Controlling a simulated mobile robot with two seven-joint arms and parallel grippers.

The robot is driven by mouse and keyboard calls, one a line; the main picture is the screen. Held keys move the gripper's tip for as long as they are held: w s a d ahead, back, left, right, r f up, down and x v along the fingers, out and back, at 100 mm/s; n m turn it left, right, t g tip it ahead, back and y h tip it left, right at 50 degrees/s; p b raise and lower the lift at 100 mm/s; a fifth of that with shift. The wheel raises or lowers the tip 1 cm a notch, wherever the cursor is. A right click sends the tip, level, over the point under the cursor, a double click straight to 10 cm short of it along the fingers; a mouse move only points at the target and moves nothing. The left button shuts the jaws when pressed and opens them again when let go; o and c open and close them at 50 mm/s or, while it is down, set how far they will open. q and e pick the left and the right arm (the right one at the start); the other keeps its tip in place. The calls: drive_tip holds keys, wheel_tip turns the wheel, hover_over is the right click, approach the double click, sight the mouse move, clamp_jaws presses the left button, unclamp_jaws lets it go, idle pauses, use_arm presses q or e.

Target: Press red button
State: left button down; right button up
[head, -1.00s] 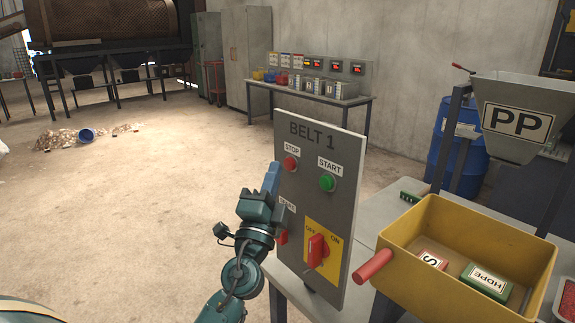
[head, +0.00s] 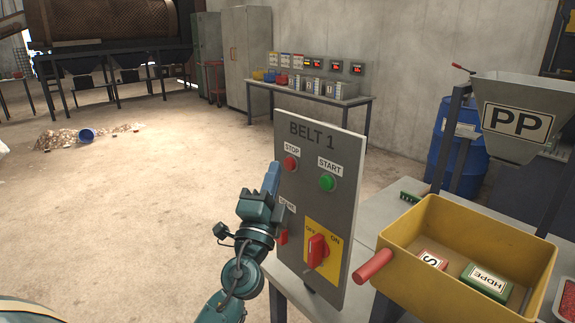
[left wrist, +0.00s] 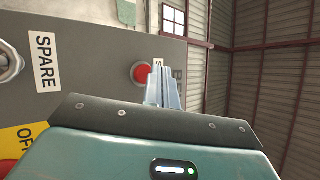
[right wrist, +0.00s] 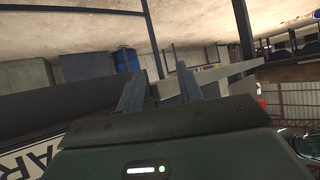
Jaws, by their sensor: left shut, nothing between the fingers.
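The red STOP button (head: 290,163) sits at the upper left of the upright grey BELT 1 panel (head: 345,190). It also shows in the left wrist view as a red round cap (left wrist: 141,72) just left of the fingertips. My left gripper (head: 272,170) is shut and empty, its blue-grey fingers pointing up at the panel's left edge, close to the button. I cannot tell whether the fingers touch it. In the left wrist view the fingers (left wrist: 162,68) cover part of the STOP label. My right gripper (right wrist: 155,70) is open and empty, seen only in its wrist view.
The panel also holds a green START button (head: 327,183) and a red rotary switch (head: 316,251) on a yellow plate. A yellow bin (head: 425,268) with labelled blocks stands to the right. Open floor lies left of the panel.

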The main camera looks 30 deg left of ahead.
use_arm(q)
drive_tip(key=shift+w+d, duration=0.1)
drive_tip(key=shift+w, duration=0.05)
idle(0.4)
drive_tip(key=shift+w+d, duration=0.1)
drive_tip(key=shift+w, duration=0.2)
drive_tip(key=shift+w+d+b, duration=0.15)
drive_tip(key=shift+w+b, duration=0.2)
drive_tip(key=shift+b, duration=0.05)
idle(0.7)
idle(0.3)
drive_tip(key=shift+s+a, duration=0.35)
drive_tip(key=shift+s, duration=0.45)
drive_tip(key=shift+s+a, duration=0.3)
drive_tip(key=shift+s, duration=0.45)
drive_tip(key=shift+s+a, duration=0.35)
drive_tip(key=shift+s, duration=0.45)
drive_tip(key=shift+s+a, duration=0.3)
drive_tip(key=shift+s, duration=0.45)
